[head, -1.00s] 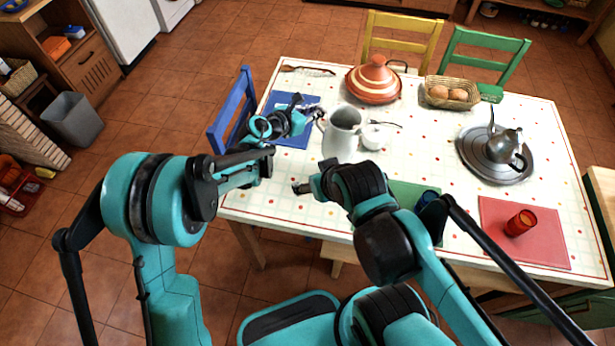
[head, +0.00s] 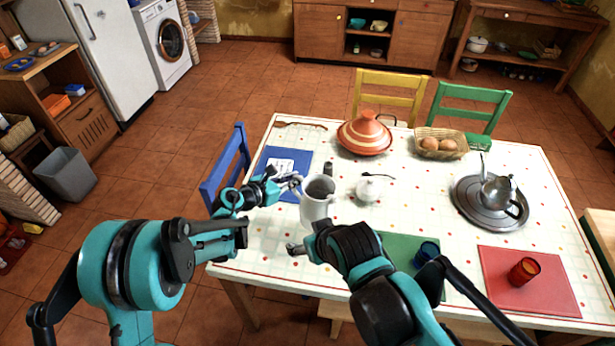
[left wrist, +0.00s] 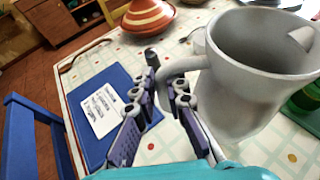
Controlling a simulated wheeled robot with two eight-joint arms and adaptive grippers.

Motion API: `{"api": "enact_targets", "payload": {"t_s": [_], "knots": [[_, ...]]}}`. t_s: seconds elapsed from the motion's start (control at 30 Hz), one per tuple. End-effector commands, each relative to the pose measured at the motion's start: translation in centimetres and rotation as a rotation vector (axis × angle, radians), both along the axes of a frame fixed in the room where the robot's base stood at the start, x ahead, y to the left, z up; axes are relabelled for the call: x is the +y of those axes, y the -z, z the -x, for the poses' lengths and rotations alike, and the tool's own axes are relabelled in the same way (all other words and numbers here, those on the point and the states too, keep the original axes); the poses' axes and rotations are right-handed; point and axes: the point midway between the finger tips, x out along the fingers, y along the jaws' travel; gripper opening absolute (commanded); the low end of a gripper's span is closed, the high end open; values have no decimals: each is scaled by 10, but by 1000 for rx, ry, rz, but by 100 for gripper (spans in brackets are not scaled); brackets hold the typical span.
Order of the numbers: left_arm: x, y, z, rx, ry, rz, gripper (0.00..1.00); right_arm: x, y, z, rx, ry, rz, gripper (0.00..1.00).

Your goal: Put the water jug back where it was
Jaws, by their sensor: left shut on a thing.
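The water jug (head: 316,205) is a pale grey pitcher, upright over the left part of the table, just right of the blue mat (head: 298,160). I cannot tell whether its base touches the cloth. My left gripper (head: 294,184) reaches it from the left and is shut on its handle. In the left wrist view the jug (left wrist: 240,95) fills the right side, with its open mouth up and the fingers (left wrist: 170,92) at its handle. My right gripper (head: 297,249) is in front of the jug, apart from it; its finger opening is unclear.
A white lidded bowl (head: 368,190) stands right of the jug. Behind are an orange striped tagine (head: 365,138) and a bread basket (head: 441,147). A metal tray (head: 470,212) with a teapot is at right. A blue cup (head: 427,252) and red cup (head: 523,271) stand in front.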

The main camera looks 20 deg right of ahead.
Motion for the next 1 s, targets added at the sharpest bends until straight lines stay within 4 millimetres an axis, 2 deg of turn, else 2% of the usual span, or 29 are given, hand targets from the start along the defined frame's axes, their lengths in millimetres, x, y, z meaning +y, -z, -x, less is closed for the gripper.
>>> {"api": "enact_targets", "payload": {"t_s": [0.1, 0.33, 0.6, 1.0], "knots": [[21, 13, -3, 2, -4, 4, 0, 0, 8, 0, 0, 0, 0, 74], [49, 29, -6, 2, -4, 5, 0, 0, 16, 0, 0, 0, 0, 74], [48, 59, -5, 3, -1, 6, 0, 0, 31, 0, 0, 0, 0, 74], [47, 64, -4, 2, 1, 3, 0, 0, 33, 0, 0, 0, 0, 74]]}}
